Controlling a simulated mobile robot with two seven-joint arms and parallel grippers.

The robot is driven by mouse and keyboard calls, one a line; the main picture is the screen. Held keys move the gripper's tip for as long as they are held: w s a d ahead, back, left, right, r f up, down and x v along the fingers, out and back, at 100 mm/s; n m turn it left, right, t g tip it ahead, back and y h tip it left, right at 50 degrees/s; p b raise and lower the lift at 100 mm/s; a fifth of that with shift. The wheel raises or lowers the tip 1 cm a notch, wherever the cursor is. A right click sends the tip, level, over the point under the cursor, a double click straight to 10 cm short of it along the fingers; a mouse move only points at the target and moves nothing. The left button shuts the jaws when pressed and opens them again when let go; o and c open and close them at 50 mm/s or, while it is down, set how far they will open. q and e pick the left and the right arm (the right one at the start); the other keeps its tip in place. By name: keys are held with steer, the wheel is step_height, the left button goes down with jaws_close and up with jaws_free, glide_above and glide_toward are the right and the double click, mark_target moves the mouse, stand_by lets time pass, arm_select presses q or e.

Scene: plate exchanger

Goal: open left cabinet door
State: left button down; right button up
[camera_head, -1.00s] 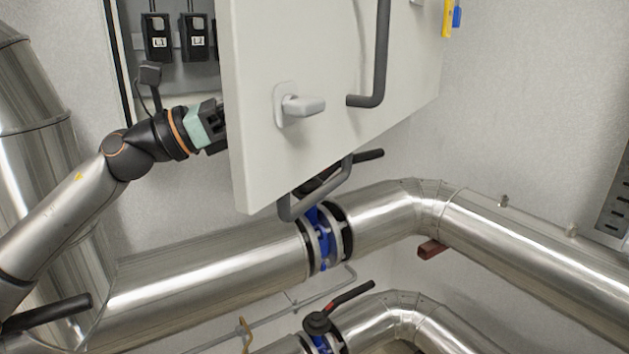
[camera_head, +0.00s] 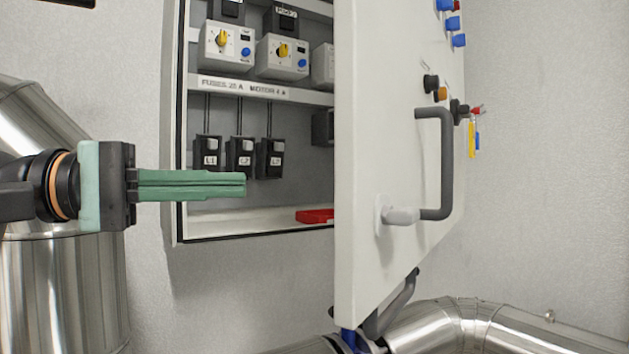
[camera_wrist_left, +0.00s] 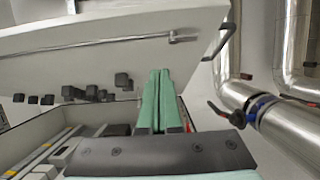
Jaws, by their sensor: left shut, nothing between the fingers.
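My right gripper is not in view.
Inside the cabinet are switches with yellow knobs (camera_head: 222,38), black fuses (camera_head: 241,157) and a red item (camera_head: 315,216) on the floor. Metal pipes (camera_head: 470,325) with a blue valve run below the door. A wide metal pipe (camera_head: 70,290) stands at the left.

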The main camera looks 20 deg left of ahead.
arm_select(q)
steer(key=w+d+p, duration=0.2)
steer(key=w+d, duration=0.1)
steer(key=d, duration=0.7)
steer(key=shift+p, duration=0.3)
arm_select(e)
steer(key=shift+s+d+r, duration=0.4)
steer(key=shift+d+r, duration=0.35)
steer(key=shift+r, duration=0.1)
